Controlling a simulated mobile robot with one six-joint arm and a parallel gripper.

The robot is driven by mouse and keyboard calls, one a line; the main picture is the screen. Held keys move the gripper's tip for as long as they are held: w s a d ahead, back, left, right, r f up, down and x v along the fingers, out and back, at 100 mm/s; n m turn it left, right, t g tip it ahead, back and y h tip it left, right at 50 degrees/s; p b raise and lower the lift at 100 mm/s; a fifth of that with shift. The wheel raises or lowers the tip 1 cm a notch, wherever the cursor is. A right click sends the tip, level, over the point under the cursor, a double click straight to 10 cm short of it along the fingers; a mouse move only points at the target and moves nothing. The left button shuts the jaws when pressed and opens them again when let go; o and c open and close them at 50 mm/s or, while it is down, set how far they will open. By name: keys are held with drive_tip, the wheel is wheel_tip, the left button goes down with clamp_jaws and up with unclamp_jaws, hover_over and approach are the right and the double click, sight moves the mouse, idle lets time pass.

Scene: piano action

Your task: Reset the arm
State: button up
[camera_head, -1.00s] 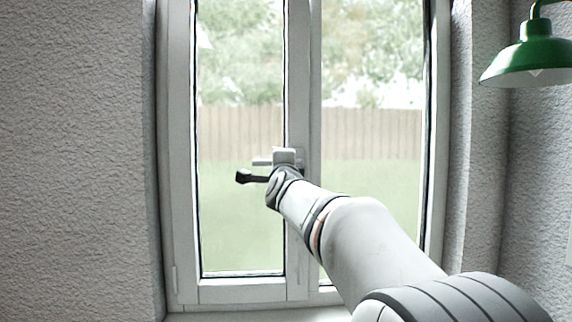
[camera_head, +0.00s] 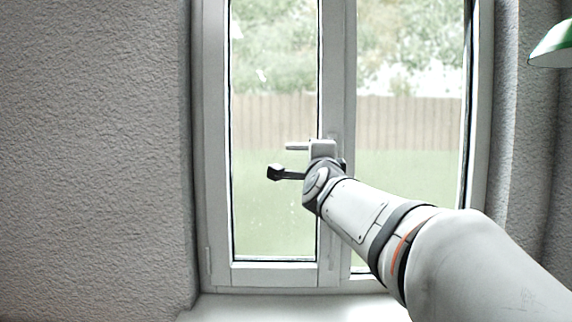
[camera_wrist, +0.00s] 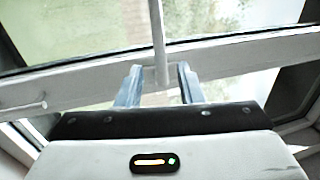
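My arm reaches from the lower right to a white-framed window in the head view. My gripper (camera_wrist: 158,84) is at the handle side of the left sash, its fingers largely hidden by my wrist in the head view. In the wrist view its two fingers stand apart, with the pale window handle (camera_wrist: 158,40) running between them. I see gaps on both sides, so the fingers look open; their depth relative to the handle is hard to tell. In the head view the handle (camera_head: 297,146) sticks out to the left, horizontal, over the glass.
The left window sash (camera_head: 273,273) looks closed in its frame. A white sill (camera_head: 290,307) runs below. A rough grey wall (camera_head: 95,160) fills the left. A green lamp shade (camera_head: 553,44) hangs at the upper right edge.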

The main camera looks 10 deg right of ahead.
drive_tip(key=p+x, duration=0.1)
drive_tip(key=x, duration=0.7)
idle(0.4)
